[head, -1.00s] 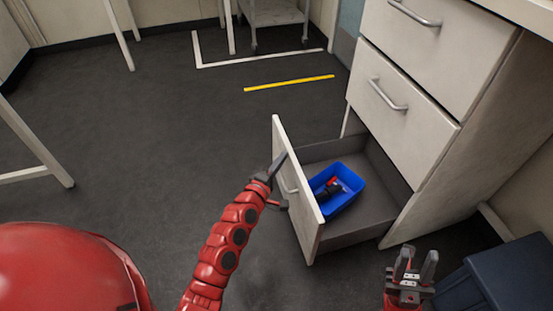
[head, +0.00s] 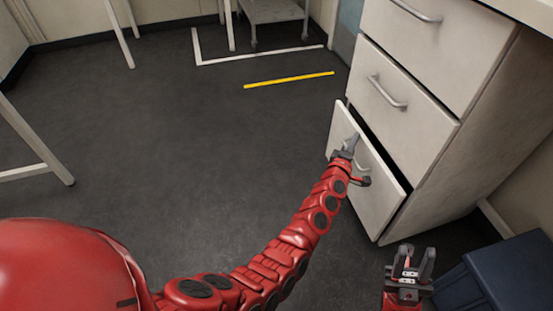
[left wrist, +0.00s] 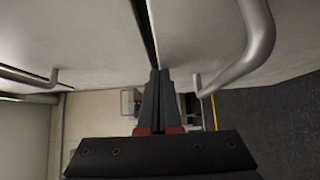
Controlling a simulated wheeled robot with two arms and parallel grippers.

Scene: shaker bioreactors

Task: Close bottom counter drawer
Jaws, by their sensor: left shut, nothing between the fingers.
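The bottom counter drawer (head: 375,185) is nearly shut in the head view; a narrow dark gap shows along its top and right edge. Its inside is hidden. My left gripper (head: 354,143) is shut and empty, its fingertips at the drawer front's upper part, above the handle. In the left wrist view, the left gripper (left wrist: 160,78) points at the drawer front, close to its edge by the dark gap, beside a curved metal handle (left wrist: 245,55). Whether the tips touch cannot be told. My right gripper (head: 411,262) is open and empty at the lower right of the head view, apart from the drawer.
The counter's middle drawer (head: 400,90) and top drawer (head: 430,40) are closed above. A dark blue bin (head: 500,275) stands at the lower right. The dark floor (head: 190,150) left of the counter is open, with a yellow strip (head: 289,80) on it.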

